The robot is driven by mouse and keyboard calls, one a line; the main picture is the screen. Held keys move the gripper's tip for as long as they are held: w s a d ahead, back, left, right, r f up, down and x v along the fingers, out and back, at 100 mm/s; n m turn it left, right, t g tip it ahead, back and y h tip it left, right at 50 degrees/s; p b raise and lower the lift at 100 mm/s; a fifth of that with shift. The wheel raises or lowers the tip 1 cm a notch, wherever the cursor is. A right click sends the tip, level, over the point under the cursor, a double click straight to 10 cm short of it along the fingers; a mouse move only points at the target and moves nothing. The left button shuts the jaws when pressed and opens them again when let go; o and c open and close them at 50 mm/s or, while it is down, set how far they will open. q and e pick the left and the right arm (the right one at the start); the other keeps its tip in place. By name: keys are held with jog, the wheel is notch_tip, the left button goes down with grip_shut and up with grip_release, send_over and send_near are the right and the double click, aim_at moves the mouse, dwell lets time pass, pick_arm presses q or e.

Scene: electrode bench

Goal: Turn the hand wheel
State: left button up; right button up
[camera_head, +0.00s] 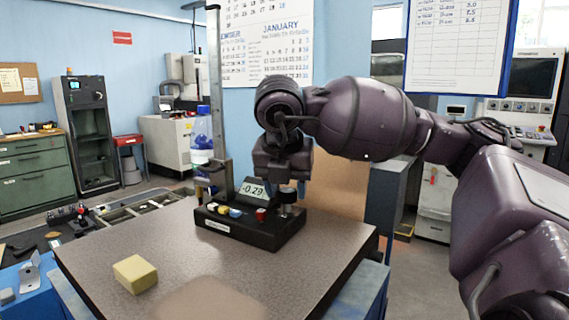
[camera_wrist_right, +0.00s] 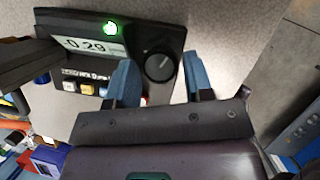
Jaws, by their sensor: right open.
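The hand wheel (camera_head: 287,196) is a small dark round knob on the right end of the black display unit (camera_head: 250,233) on the bench. In the right wrist view the same wheel (camera_wrist_right: 159,67) shows from above, with a short pale mark on its top. My right gripper (camera_head: 286,188) points down over it and is open. In the wrist view its blue fingertips (camera_wrist_right: 160,76) lie on either side of the wheel, with gaps visible; I cannot tell how their height compares with it. My left gripper is not in view.
The display (camera_head: 254,191) reads -0.29, with several coloured buttons in front. A metal column (camera_head: 216,95) stands behind the unit. A yellow block (camera_head: 135,274) lies at the front left of the bench top (camera_head: 190,262). The bench between is clear.

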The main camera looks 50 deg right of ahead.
aim_at(286, 191)
jog(key=shift+v, duration=2)
jog(key=p+v, duration=0.1)
jog(key=v, duration=0.5)
jog(key=shift+r+p, duration=0.2)
jog(key=shift+p, duration=0.2)
